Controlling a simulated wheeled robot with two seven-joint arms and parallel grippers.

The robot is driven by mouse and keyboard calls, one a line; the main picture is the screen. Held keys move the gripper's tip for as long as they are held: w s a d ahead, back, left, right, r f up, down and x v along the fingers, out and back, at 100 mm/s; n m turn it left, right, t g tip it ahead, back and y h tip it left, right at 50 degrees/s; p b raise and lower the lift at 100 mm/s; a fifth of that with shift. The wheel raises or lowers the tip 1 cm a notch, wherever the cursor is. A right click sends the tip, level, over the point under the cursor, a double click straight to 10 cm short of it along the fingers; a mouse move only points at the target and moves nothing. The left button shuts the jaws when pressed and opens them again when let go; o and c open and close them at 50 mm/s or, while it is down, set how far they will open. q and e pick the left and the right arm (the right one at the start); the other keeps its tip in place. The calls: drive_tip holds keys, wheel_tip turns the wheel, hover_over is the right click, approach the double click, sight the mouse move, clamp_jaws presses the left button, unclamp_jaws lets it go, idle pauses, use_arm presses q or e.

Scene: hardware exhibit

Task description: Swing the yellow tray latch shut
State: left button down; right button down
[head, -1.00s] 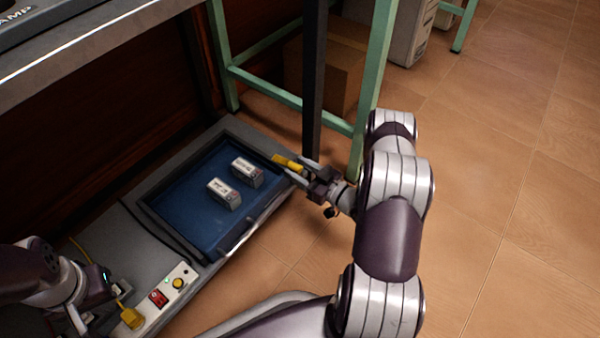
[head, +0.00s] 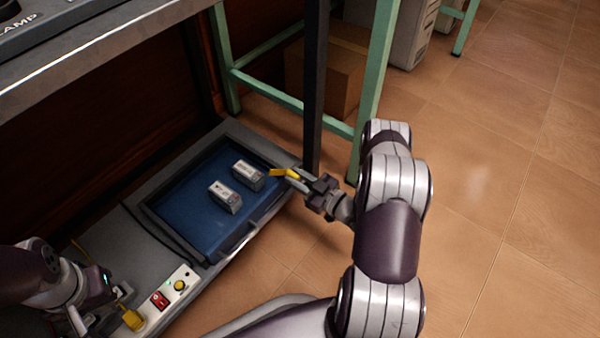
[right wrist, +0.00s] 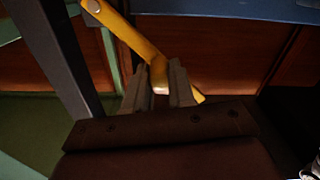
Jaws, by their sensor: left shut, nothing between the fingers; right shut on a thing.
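The yellow tray latch (head: 283,172) is at the right edge of the blue tray (head: 198,228). My right gripper (head: 299,178) reaches it from the right and is shut on it. In the right wrist view the latch (right wrist: 134,37) is a slanting yellow bar with a round pivot at its upper left end, and its lower part passes between the fingers of my right gripper (right wrist: 161,88). My left gripper (head: 104,318) is shut and empty at the lower left, beside a yellow piece (head: 132,319) on the bench. Its fingertips are hard to make out.
A control strip with a red switch (head: 159,300) and a yellow button (head: 180,286) is at the lower left. A green frame leg (head: 375,90) and a dark post (head: 315,90) stand behind my right gripper.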

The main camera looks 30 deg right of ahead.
drive_tip(key=f+n, duration=0.2)
drive_tip(key=a+f+n, duration=0.1)
drive_tip(key=n, duration=0.2)
drive_tip(key=s+a+f+n, duration=0.1)
drive_tip(key=f+n, duration=0.1)
drive_tip(key=shift+a+f+n, duration=0.25)
drive_tip(key=shift+f+n, duration=0.05)
drive_tip(key=shift+n, duration=0.1)
drive_tip(key=shift+f, duration=0.45)
drive_tip(key=shift+s, duration=0.1)
drive_tip(key=c, duration=1)
unclamp_jaws()
drive_tip(key=shift+f, duration=0.1)
drive_tip(key=shift+o, duration=0.2)
